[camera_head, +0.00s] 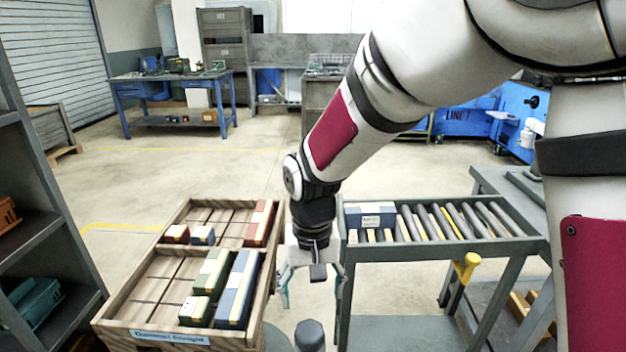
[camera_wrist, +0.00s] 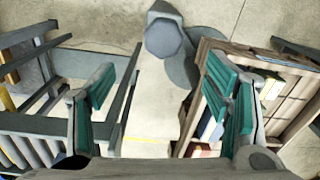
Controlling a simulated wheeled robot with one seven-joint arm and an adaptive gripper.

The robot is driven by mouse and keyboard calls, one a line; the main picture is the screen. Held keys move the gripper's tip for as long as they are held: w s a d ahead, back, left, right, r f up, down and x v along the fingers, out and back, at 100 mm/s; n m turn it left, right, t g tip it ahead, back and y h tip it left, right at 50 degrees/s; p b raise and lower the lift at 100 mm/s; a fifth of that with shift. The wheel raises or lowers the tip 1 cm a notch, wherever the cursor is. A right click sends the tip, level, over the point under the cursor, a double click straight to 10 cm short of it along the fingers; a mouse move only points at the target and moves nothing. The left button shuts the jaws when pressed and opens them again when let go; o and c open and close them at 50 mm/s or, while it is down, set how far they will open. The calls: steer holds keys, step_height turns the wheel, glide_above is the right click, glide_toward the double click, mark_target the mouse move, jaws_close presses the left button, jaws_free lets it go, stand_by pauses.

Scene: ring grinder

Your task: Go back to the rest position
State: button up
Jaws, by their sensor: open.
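My gripper (camera_head: 312,285) hangs at the end of my arm, pointing down over the gap between the wooden tray and the roller table.
A wooden compartment tray (camera_head: 120,303) at the left holds several coloured boxes. A roller table (camera_head: 440,259) at the right bears a blue and white box (camera_head: 370,216). A grey post (camera_head: 309,336) stands below my gripper. Open floor (camera_head: 240,165) lies beyond.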

steer(key=s+d+r+t+p, duration=0.1)
steer(key=s+d+r, duration=0.45)
steer(key=r, duration=0.25)
steer(key=s+d+r+t+p, duration=0.1)
steer(key=s+d+r+p, duration=0.1)
steer(key=s+d+r, duration=0.35)
steer(key=s+d+r+t+p, duration=0.1)
steer(key=s+d+r, duration=0.2)
steer(key=s+d, duration=0.1)
steer(key=s+d+r+m+t+p, duration=0.1)
steer(key=s+d+r, duration=0.3)
steer(key=s, duration=0.3)
steer(key=shift+s+d, duration=0.25)
steer(key=shift+d, duration=0.15)
